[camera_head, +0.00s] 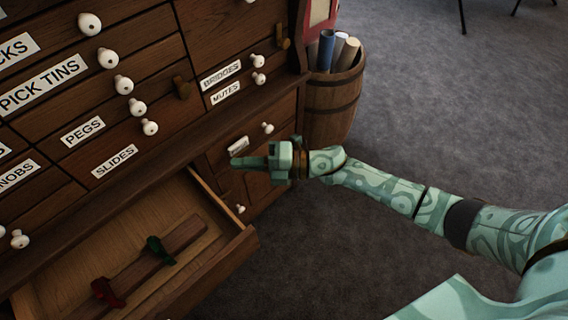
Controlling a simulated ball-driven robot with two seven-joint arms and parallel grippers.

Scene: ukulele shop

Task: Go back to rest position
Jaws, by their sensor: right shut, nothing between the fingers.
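My right gripper (240,161), green and patterned, is at the end of my right arm, which comes in from the lower right. It is shut and empty. It hovers in front of the wooden drawer cabinet (150,185), above and right of the open drawer (247,236). I cannot tell whether its tips touch the cabinet front. My left gripper does not show.
The open drawer juts out at the lower left and holds a wooden bar (186,233), a green item (158,250) and a red item (107,291). A barrel (329,105) with rolled tubes stands right of the cabinet.

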